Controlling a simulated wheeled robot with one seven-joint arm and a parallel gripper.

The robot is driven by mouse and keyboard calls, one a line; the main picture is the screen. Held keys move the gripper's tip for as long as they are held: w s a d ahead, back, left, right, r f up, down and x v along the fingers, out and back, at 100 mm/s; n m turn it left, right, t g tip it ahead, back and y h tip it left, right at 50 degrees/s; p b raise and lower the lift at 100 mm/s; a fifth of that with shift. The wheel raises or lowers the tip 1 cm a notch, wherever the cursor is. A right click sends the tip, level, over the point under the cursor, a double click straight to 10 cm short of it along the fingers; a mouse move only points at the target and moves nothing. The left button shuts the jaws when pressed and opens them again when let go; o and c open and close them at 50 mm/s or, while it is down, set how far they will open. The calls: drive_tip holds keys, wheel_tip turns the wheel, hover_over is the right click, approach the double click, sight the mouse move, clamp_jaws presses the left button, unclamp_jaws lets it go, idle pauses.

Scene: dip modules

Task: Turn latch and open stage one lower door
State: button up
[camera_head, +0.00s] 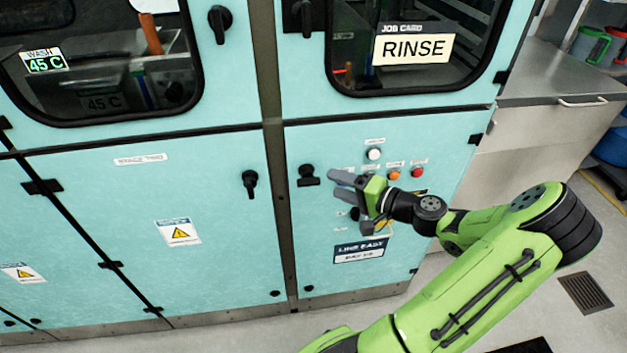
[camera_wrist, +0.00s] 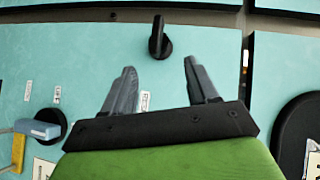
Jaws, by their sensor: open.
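The lower right teal door (camera_head: 330,145) is shut, with buttons and a "LINE" label on it. In the wrist view the latch (camera_wrist: 159,40) shows ahead of and between the fingertips of my gripper (camera_wrist: 160,66), with no visible contact. My gripper and arm hide part of the door's middle and right.
A white button (camera_head: 374,154), an orange button (camera_head: 394,174) and a red button (camera_head: 417,172) lie close above my gripper. A blue-handled switch (camera_wrist: 42,128) is at left in the wrist view. The neighbouring lower door (camera_head: 120,190) has its own upright latch (camera_head: 249,183).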

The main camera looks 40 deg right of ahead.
sight(315, 177)
drive_tip(key=b+x, duration=0.1)
drive_tip(key=x, duration=0.6)
drive_tip(key=shift+w+f, duration=0.15)
drive_tip(key=shift+w, duration=0.25)
clamp_jaws()
